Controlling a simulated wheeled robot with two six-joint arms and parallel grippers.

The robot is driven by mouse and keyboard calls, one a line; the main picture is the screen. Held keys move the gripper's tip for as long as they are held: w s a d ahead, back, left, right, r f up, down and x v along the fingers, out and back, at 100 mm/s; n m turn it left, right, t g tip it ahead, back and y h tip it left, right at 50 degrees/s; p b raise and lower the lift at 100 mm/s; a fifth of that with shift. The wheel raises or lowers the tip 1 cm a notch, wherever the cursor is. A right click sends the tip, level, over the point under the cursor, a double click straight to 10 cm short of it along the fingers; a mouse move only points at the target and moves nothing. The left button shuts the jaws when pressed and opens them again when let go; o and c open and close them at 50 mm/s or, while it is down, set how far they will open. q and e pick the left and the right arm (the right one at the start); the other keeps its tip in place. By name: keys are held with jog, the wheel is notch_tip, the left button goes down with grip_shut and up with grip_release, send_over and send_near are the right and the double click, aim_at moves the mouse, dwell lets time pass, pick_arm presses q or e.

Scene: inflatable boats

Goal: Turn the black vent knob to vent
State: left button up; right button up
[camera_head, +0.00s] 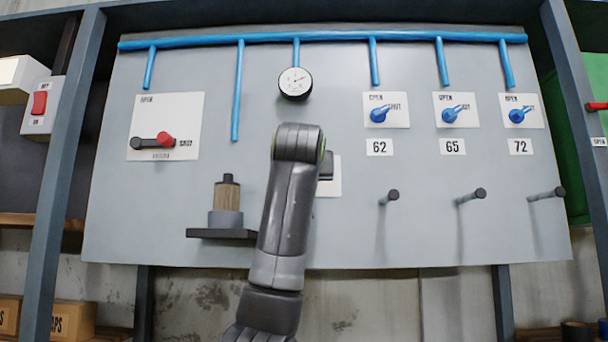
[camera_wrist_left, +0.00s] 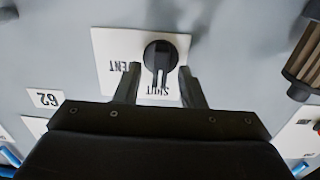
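The black vent knob (camera_wrist_left: 160,54) sits on a white plate (camera_wrist_left: 106,48) in the left wrist view, where the lettering appears upside down. Its bar points toward the SHUT label; the VENT label lies to its left. My left gripper (camera_wrist_left: 160,72) is open, one finger on each side of the knob's bar, with gaps visible; contact with the knob is not seen. In the head view my left arm covers the knob, and only the right edge of its white plate (camera_head: 333,188) shows. My right gripper is not in view.
A gauge (camera_head: 295,83) is above my arm. Right are blue valves (camera_head: 379,115) over labels 62, 65 and 72, with protruding pegs (camera_head: 390,196) below.

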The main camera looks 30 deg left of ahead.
pick_arm(q)
jog(key=shift+c, duration=0.3)
grip_shut()
jog(key=shift+m, duration=0.3)
jog(key=shift+w+d+f+m+b, duration=0.1)
jog(key=shift+m+b, duration=0.05)
jog(key=shift+m, duration=2)
jog(key=shift+w+d+f+m+b, duration=0.1)
jog(key=shift+d+m, duration=0.05)
jog(key=shift+m, duration=2.05)
jog(key=shift+d+f+m+b, duration=0.1)
jog(key=shift+m+b, duration=0.05)
jog(key=shift+m, duration=2.3)
jog(key=shift+o, duration=0.3)
grip_release()
